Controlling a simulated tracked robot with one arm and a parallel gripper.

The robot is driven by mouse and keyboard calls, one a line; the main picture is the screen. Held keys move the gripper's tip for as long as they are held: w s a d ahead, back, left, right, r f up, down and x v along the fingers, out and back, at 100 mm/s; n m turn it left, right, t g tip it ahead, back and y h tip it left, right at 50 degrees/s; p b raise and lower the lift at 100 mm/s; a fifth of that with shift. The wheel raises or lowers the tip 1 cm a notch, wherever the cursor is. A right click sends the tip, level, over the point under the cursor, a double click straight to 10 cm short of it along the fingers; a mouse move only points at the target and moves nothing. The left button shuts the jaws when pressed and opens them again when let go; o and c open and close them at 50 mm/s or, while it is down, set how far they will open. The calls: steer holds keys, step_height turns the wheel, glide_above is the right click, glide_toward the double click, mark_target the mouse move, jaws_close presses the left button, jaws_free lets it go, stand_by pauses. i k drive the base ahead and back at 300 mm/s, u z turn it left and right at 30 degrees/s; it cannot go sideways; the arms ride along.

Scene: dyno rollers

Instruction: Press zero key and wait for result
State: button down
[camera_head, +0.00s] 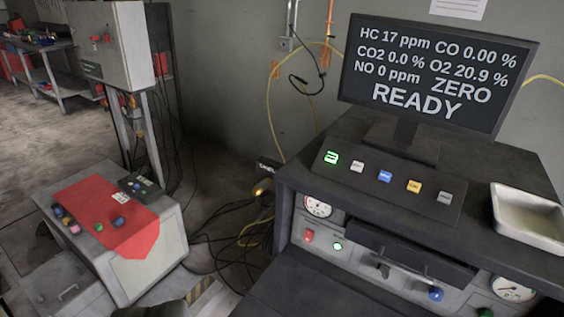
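A dark analyser bench (300,172) stands at the right, with a sloped panel holding a row of several square keys. From left they are a green-lit key (331,158), a white key (357,166), a blue key (385,176), a yellow key (414,186) and a grey key (445,197). Their labels are too small to read, so I cannot tell which is the zero key. The monitor (430,75) above reads HC 17 ppm, CO 0.00 %, CO2 0.0 %, O2 20.9 %, NO 0 ppm, ZERO READY. My gripper is not in view.
A white tray (527,232) sits on the bench's right end. Gauges, buttons and a dark bar (410,255) are on the bench front. A grey cabinet with a red cloth (112,207) stands at left; cables (235,235) lie on the floor between.

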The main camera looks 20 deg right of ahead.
mark_target(356, 167)
steer(key=z, duration=0.1)
steer(key=i, duration=0.1)
steer(key=u, duration=2.2)
steer(key=k, duration=1.1)
steer(key=z, duration=1.3)
steer(key=i, duration=1)
steer(key=z, duration=0.1)
